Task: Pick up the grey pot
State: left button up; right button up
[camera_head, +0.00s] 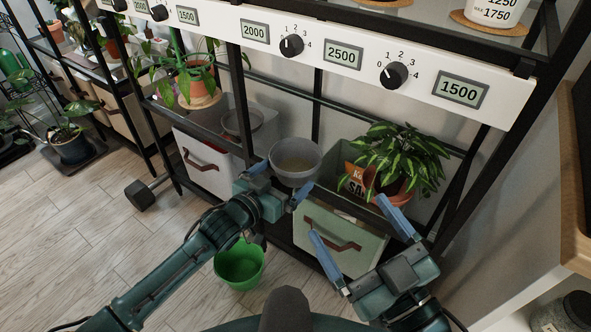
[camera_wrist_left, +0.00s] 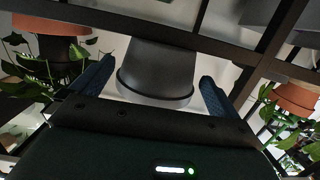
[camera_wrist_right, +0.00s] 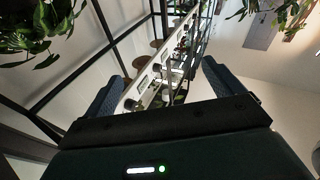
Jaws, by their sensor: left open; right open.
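The grey pot (camera_head: 296,154) is a round, open-topped pot on the rack above the drawers, near the middle of the head view. My left gripper (camera_head: 279,181) is open at its near side, one finger to the left and one to the right. In the left wrist view the pot (camera_wrist_left: 158,70) shows between the two open fingers, with a gap to each. The near lower part of the pot is partly hidden by the gripper in the head view. My right gripper (camera_head: 346,216) is open and empty in front of the green drawer.
A terracotta pot with a leafy plant (camera_head: 395,165) stands right of the grey pot. A grey bowl (camera_head: 242,122) is to its left. A black shelf post rises behind. A green bucket (camera_head: 239,265) stands on the floor below. A white control panel (camera_head: 320,50) runs above.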

aim_at(292, 170)
pick_arm(q)
jog(key=b+x, duration=0.1)
jog(key=x, duration=0.2)
jog(key=shift+f, duration=0.2)
jog(key=shift+w+d+b, duration=0.25)
jog(key=shift+w+b, duration=0.05)
jog(key=shift+w, duration=0.1)
jog(key=shift+r, duration=0.15)
jog(key=c, duration=0.9)
